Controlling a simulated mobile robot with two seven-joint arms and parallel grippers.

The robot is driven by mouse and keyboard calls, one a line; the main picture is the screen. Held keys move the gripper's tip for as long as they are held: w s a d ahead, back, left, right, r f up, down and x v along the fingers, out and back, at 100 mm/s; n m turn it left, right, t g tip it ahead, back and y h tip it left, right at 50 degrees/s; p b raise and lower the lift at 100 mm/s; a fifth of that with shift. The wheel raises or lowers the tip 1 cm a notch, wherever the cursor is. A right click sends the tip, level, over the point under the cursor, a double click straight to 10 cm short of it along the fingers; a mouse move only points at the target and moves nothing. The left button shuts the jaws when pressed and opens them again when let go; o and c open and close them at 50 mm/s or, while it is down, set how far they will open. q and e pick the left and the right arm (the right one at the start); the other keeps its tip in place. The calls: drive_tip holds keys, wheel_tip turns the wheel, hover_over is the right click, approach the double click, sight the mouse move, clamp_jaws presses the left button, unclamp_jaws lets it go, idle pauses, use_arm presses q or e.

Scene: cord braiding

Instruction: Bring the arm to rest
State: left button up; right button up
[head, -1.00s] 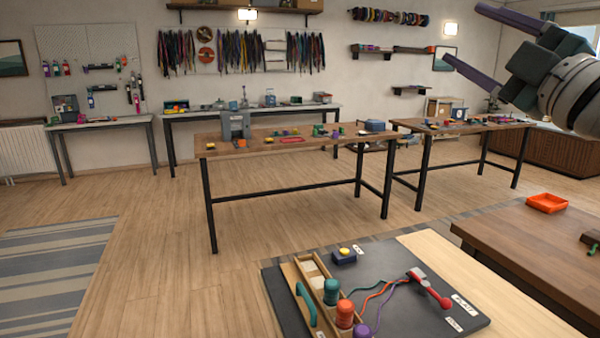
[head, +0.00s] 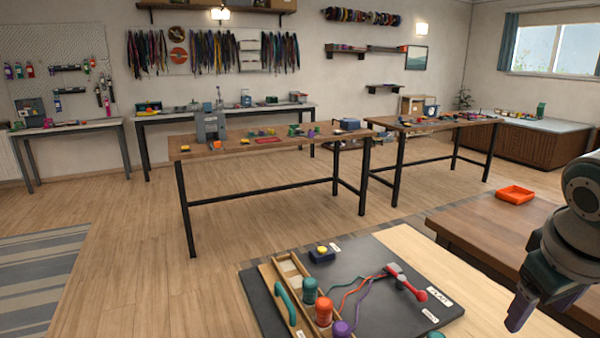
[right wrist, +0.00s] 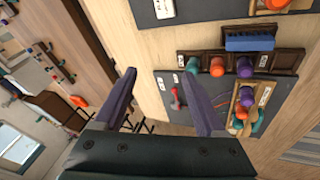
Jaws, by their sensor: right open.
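My right gripper (head: 522,308) hangs at the lower right of the head view, pointing down, to the right of the dark braiding board (head: 385,318). In the right wrist view its two purple fingers (right wrist: 160,70) are apart with nothing between them. On the board, a red clamp (head: 405,281) holds the ends of red, teal and purple cords. Teal (head: 309,290), orange (head: 323,311) and purple (head: 341,329) spools stand at the board's wooden tray (head: 268,273). The board also shows in the right wrist view (right wrist: 205,82). My left gripper is out of view.
A brown table (head: 480,232) with an orange tray (head: 515,195) stands beyond, at right. The right wrist view shows a blue brush (right wrist: 250,41) and a spool rack (right wrist: 285,60). Open floor lies at left.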

drive_tip(key=s+a+f+n+y, duration=0.1)
drive_tip(key=s+a+y, duration=0.1)
drive_tip(key=s+a, duration=0.65)
drive_tip(key=s+a+f+y, duration=0.15)
drive_tip(key=s+a, duration=0.35)
drive_tip(key=s, duration=0.7)
wheel_tip(320, 180, up, 39)
drive_tip(key=p, duration=3.8)
drive_tip(key=shift+s+r, duration=0.15)
drive_tip(key=shift+s, duration=0.1)
